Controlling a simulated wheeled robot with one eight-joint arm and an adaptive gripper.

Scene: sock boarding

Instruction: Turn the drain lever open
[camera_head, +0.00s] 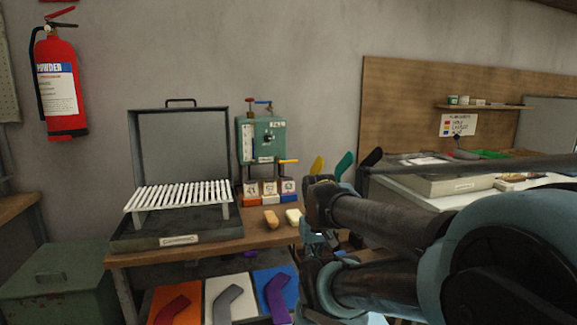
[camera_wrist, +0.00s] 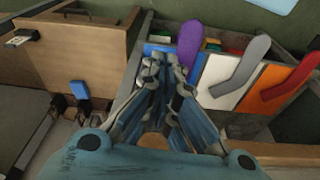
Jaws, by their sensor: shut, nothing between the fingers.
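A green box-shaped unit (camera_head: 262,139) stands against the wall at the back of the wooden table. It has a red-handled valve (camera_head: 249,101) and a blue-handled valve (camera_head: 263,102) on top. A yellow-handled lever (camera_head: 288,161) sticks out to the right at its lower end. No readable label tells me which handle is the drain lever. My gripper (camera_wrist: 166,66) is shut and empty in the wrist view, over the table's edge near the coloured boards. In the head view my arm hides most of it, and it is to the right of the unit, apart from the levers.
An open steamer case (camera_head: 178,160) with white slats stands on the table's left. Small labelled boxes (camera_head: 269,190) sit under the unit. Two small blocks (camera_head: 271,219) lie near the table edge. Foot-shaped boards (camera_head: 343,165) stand at right. Lower boards (camera_head: 230,297) hold coloured sock shapes.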

